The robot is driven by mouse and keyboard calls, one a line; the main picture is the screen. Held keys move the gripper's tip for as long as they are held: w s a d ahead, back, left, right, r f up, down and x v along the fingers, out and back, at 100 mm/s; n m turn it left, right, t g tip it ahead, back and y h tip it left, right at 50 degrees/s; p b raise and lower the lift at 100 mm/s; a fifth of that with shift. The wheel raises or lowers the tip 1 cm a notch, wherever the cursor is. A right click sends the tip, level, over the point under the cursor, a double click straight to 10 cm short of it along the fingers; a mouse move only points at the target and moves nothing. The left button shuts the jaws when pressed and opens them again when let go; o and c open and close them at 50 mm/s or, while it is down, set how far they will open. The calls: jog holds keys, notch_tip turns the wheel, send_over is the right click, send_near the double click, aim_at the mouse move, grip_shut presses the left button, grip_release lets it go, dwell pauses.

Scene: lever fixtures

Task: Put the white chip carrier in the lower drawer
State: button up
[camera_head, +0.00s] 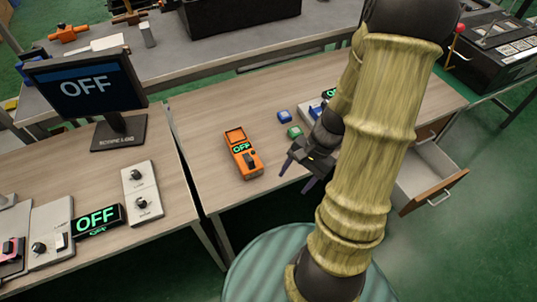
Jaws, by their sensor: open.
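An orange meter (243,153) reading OFF stands on the table. A monitor (84,85) and a knob panel (142,190) stand left. The table between meter and left edge is clear.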

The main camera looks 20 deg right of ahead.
jog(key=w+a+r+n+t+h, duration=0.2)
jog(key=a+r+n+t+h, duration=0.1)
jog(key=a+r+n+h, duration=0.2)
notch_tip(320, 180, up, 4)
jog(key=a+n, duration=0.2)
jog(key=n, duration=0.3)
jog(key=shift+w+r+n, duration=0.15)
jog(key=shift+w+n, duration=0.15)
jog(key=shift+w, duration=0.05)
jog(key=shift+o, duration=0.5)
